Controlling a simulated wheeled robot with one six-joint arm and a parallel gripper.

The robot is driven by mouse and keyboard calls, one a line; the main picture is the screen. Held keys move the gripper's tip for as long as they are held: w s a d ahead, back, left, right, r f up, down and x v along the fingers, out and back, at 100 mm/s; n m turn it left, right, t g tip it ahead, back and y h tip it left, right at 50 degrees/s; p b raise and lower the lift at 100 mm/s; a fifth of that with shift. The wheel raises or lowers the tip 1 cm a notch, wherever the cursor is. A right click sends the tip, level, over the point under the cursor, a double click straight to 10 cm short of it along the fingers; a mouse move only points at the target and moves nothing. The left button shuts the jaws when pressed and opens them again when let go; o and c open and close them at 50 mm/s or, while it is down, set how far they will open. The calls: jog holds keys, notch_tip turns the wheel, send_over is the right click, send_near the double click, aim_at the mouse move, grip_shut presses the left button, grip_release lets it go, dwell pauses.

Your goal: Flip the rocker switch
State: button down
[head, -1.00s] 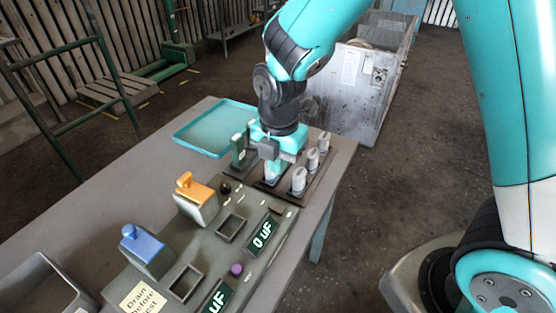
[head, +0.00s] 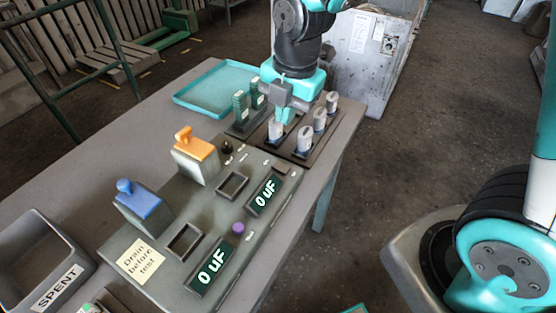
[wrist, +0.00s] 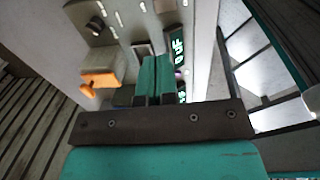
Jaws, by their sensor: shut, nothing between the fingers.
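I cannot pick out the rocker switch for certain. The grey test panel (head: 205,215) has a small dark brown piece (head: 281,169) at its far right end, beyond a 0 uF display (head: 264,195). A dark round knob (head: 227,148) stands near the panel's far end, beside small white marks. My gripper (head: 284,116) is above the rack of grey cylinders, beyond the panel's far end, pointing down. Its teal fingers are shut and empty in the wrist view (wrist: 153,75). One cylinder (head: 275,131) stands just below or behind the fingertips; I cannot tell if they touch.
Several grey cylinders (head: 305,141) and green blocks (head: 240,106) stand close around my gripper. An orange-handled block (head: 195,152) and a blue-knobbed block (head: 141,207) rise from the panel. A teal tray (head: 222,82) lies behind; a SPENT bin (head: 60,285) is front left.

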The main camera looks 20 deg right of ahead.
aim_at(278, 165)
jog(key=f, duration=0.4)
jog(key=w+f+p, duration=0.1)
jog(key=f, duration=0.4)
jog(key=a+f+p, duration=0.1)
jog(key=f, duration=0.3)
jog(key=shift+w+f, duration=0.15)
jog(key=shift+f, duration=0.25)
